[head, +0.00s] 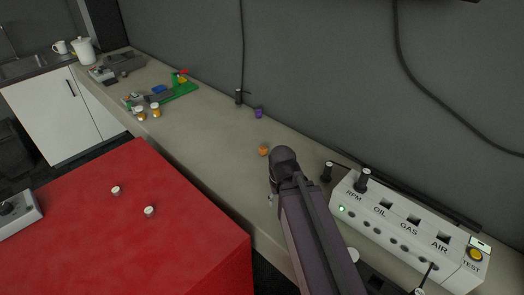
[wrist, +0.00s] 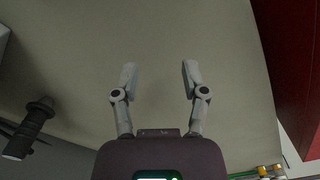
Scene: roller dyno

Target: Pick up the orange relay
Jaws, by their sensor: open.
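The orange relay (head: 263,150) stands on the beige bench top in the head view, just left of the dark end of my arm. I do not see it in the wrist view; it may be hidden behind my gripper's body or outside the picture. My gripper (wrist: 159,74) shows in the wrist view with its two grey fingers apart and nothing between them. Plain bench surface (wrist: 160,30) lies beyond the fingers. In the head view my arm hides most of the gripper, so its exact distance from the relay cannot be told.
A white control box (head: 405,228) stands right of my arm, with a black post (head: 327,172) near it. A purple relay (head: 258,113) is farther back by the wall. Yellow-topped jars (head: 156,111) and a green part (head: 182,90) are farther left. A red surface (head: 150,215) is in front.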

